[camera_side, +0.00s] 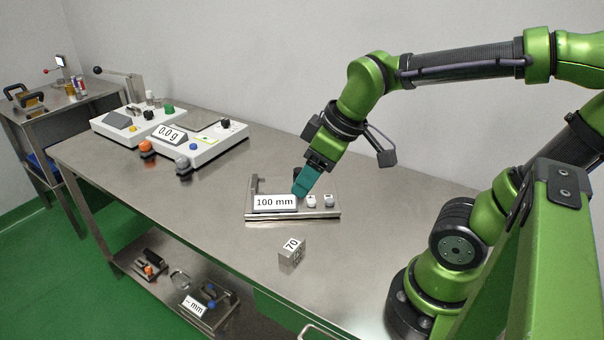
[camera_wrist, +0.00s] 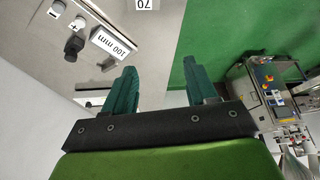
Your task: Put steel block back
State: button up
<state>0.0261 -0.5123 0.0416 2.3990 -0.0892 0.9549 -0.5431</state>
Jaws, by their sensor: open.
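A small steel block (camera_side: 291,252) marked 70 stands on the steel table (camera_side: 200,200), in front of the flat gauge plate. Its label also shows at the top edge of the wrist view (camera_wrist: 147,4). The gauge (camera_side: 258,214) has a 100 mm display (camera_side: 275,202) and two small white buttons. My gripper (camera_side: 303,187), with teal fingers, is over the gauge, behind and above the block and apart from it. In the wrist view the two fingers (camera_wrist: 160,78) are spread with nothing between them. A dark knob (camera_side: 298,172) is partly hidden behind the fingers.
White scales (camera_side: 205,143) with a 0.0 g display and coloured knobs stand at the back left. A side table (camera_side: 50,105) holds other gear. A lower shelf (camera_side: 160,262) holds more devices. The table left of the block is clear.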

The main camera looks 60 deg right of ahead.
jog(key=shift+s+a+r+m+t+y, duration=0.15)
jog(key=shift+s+r+m+t, duration=0.25)
jog(key=shift+m, duration=0.7)
jog(key=shift+s+a+r+m+t+y, duration=0.1)
jog(key=shift+s+r+m+t, duration=0.3)
jog(key=shift+m, duration=0.7)
jog(key=shift+s+a+r+m+t+y, duration=0.15)
jog(key=shift+s+r+m+t, duration=0.25)
jog(key=shift+m, duration=0.7)
jog(key=shift+d, duration=0.1)
